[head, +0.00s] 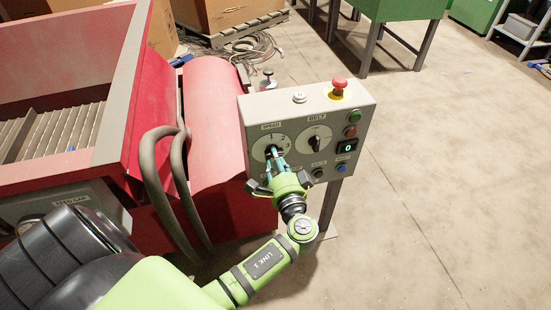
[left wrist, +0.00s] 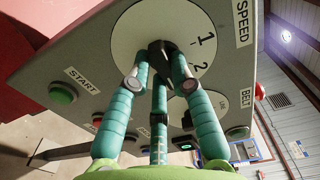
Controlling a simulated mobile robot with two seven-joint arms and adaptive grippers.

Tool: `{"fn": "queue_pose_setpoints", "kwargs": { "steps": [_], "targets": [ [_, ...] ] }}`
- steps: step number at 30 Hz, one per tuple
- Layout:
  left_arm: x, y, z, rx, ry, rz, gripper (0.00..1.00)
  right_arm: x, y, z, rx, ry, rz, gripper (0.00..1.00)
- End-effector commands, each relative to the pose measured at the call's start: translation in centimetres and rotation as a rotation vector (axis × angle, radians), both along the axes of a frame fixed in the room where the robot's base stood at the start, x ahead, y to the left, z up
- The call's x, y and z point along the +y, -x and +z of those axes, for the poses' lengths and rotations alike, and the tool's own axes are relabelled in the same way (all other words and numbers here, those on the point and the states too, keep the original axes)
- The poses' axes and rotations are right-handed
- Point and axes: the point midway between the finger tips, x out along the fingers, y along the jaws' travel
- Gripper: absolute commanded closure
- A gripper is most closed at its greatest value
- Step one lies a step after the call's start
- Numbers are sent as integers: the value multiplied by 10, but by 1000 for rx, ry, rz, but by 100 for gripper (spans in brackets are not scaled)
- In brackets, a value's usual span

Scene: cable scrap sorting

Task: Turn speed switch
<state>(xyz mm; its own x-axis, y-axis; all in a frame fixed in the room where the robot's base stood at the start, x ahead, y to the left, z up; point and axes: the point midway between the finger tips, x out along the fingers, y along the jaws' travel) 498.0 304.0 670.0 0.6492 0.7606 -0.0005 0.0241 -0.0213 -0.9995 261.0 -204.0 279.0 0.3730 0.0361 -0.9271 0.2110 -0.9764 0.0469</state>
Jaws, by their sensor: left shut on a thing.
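The speed switch (left wrist: 158,58) is a dark knob on a white round dial marked SPEED with numbers, at the left of the grey control panel (head: 361,110). In the head view the dial (head: 262,146) is partly covered by my left gripper (head: 273,157). That gripper has teal fingers and a green body, and its fingers are closed around the knob; they also show in the left wrist view (left wrist: 162,62). The exact number the knob points to is hidden. My right gripper is not in view.
The panel also carries a belt knob (head: 316,144), a red emergency button (head: 339,84), a green button (head: 355,115) and a small display (head: 347,147). A red machine (head: 212,130) with thick hoses (head: 150,165) stands left of it. The floor (head: 430,190) to the right is clear.

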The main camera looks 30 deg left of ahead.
Motion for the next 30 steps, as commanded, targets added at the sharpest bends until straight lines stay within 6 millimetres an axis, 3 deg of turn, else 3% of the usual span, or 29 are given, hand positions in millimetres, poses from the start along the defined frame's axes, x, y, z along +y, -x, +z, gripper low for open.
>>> {"fn": "queue_pose_setpoints", "kwargs": {
  "steps": [4, 5, 6, 19, 30],
  "targets": [
    [1, 0, 1, -1, -4, 0, 100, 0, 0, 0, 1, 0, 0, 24],
    [1, 0, 1, -1, -4, 0, 66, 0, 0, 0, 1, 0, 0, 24],
    [1, 0, 1, -1, -4, 0, 53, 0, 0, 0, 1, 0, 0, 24],
    [-5, 4, 0, 1, -1, -1, 53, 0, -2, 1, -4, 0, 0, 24],
    [-61, 51, 0, 1, 1, -1, 53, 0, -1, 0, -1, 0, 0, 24]
  ]
}}
